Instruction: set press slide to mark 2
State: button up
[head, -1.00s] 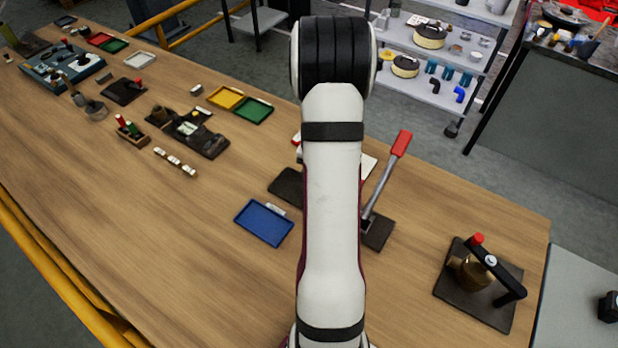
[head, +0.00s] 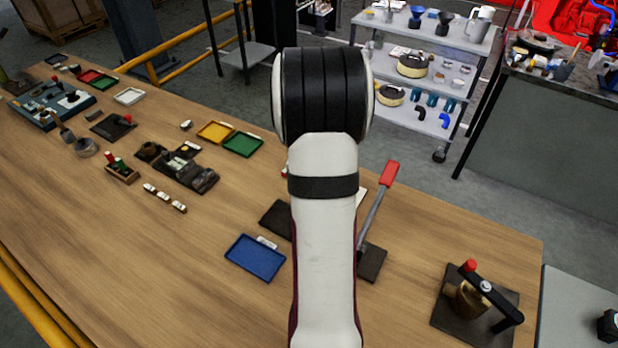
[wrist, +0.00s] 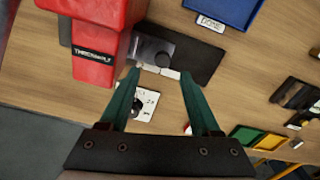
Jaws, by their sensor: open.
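In the wrist view a grey metal block (wrist: 155,48) sits on a dark base plate (wrist: 203,62); it may be the press slide, but I cannot be sure. A white card with a dark round part (wrist: 146,104) lies beside it, its marks too small to read. My gripper (wrist: 160,73) is open, its two green fingers apart over the near edge of the plate, with nothing seen held between them. Small pale pieces show between the fingertips. In the head view the dark plate (head: 275,218) is partly hidden by my arm, and my gripper is hidden.
A lever with a red handle (head: 390,173) stands right of my arm; a large red block (wrist: 97,45) looms at the wrist view's upper left. A blue tray (head: 255,258) lies left of my arm. A clamp-like fixture (head: 475,302) stands at right. The front-left bench is clear.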

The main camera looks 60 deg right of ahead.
notch_tip(320, 180, up, 10)
jog(key=shift+f, duration=0.2)
jog(key=a+r+n+y, duration=0.1)
jog(key=a+r+n, duration=0.15)
jog(key=a, duration=1.05)
jog(key=a+r+n, duration=0.1)
jog(key=a+n, duration=0.3)
jog(key=a, duration=0.9)
jog(key=s+a+f+n, duration=0.2)
jog(key=s+a+n, duration=0.1)
jog(key=s+a, duration=0.4)
jog(key=shift+s+a+y, duration=0.4)
jog(key=shift+a, duration=0.85)
